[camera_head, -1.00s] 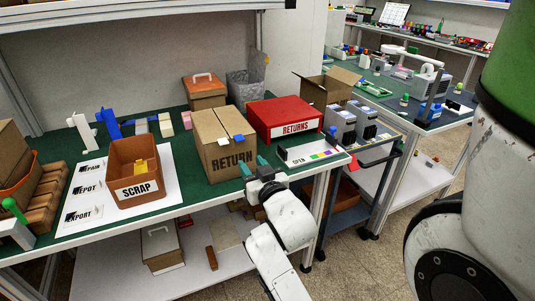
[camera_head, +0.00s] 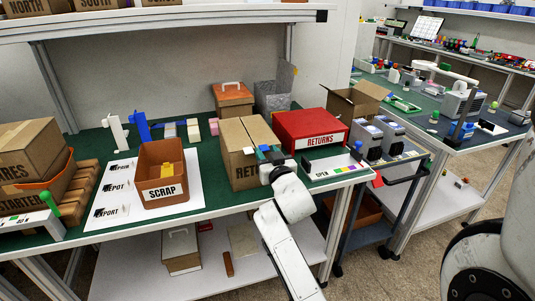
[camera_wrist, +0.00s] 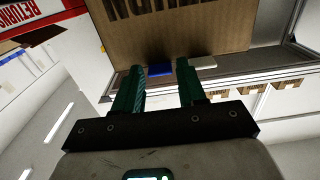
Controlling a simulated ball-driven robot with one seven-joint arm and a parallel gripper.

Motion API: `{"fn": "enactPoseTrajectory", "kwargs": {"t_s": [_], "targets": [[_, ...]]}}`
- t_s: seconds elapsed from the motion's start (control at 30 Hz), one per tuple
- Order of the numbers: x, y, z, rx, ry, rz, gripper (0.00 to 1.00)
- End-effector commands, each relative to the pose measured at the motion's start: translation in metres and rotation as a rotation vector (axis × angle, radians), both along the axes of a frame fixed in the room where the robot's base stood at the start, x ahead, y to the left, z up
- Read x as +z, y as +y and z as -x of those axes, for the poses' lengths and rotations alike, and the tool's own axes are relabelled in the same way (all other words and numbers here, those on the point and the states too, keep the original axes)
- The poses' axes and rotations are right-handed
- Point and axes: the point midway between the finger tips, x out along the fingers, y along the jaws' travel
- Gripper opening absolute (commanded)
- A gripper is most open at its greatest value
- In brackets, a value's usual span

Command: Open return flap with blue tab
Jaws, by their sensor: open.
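The cardboard RETURN box (camera_head: 241,174) stands on the green bench top with its top flaps closed. Its blue tab (camera_head: 264,148) sits at the top front edge, beside a white tab (camera_head: 249,151). My gripper (camera_head: 272,156) is at the box's upper front right, covering part of the lettering. In the wrist view, my gripper (camera_wrist: 160,67) is open with green fingers. The blue tab (camera_wrist: 160,71) shows in the gap between the fingertips, and the white tab (camera_wrist: 204,63) is just outside the right finger. I cannot tell whether the fingers touch the box (camera_wrist: 185,30).
The red RETURNS box (camera_head: 309,130) stands right of the RETURN box. An orange SCRAP bin (camera_head: 162,190) is to the left on a white mat. A white strip with coloured squares (camera_head: 335,168) lies at the bench's front edge, right of my gripper.

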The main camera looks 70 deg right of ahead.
Motion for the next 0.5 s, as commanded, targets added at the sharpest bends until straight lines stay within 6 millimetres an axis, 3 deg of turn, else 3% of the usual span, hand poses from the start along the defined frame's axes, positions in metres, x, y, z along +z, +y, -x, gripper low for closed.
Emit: {"fn": "enactPoseTrajectory", "kwargs": {"t_s": [0.2,0.5], "targets": [[0.0,-0.0002,-0.0001,0.0,0.0,0.0,0.4],[0.0,-0.0001,0.0001,0.0,0.0,0.0,0.13]]}}
